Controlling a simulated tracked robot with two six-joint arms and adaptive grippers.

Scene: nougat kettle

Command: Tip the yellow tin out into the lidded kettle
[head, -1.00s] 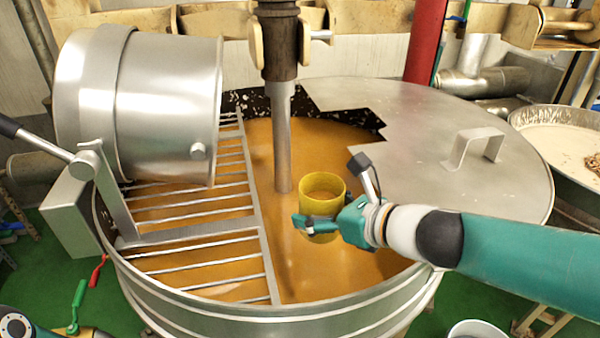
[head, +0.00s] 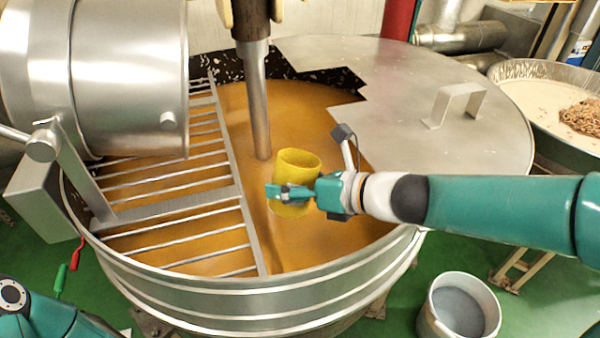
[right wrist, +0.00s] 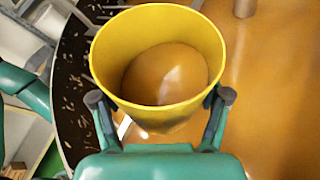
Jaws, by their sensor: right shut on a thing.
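The yellow tin (head: 298,164) is in my right gripper (head: 290,193), which is shut around its side above the kettle's open part. The tin leans slightly, mouth up. In the right wrist view the tin (right wrist: 158,22) sits between both fingers of the right gripper (right wrist: 160,108), with a smooth brown mass (right wrist: 165,75) inside. The kettle (head: 300,309) is a wide steel vessel with glossy amber contents (head: 225,105). Its steel lid (head: 400,75) with a handle covers the right and back. My left gripper is out of view; only part of that arm shows at bottom left.
A bar grate (head: 180,228) covers the kettle's left part, under a large steel drum (head: 125,75). A vertical shaft (head: 257,105) stands in the contents, behind and left of the tin. A grey bucket (head: 460,305) stands on the green floor, and a foil-lined pan (head: 540,70) is at right.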

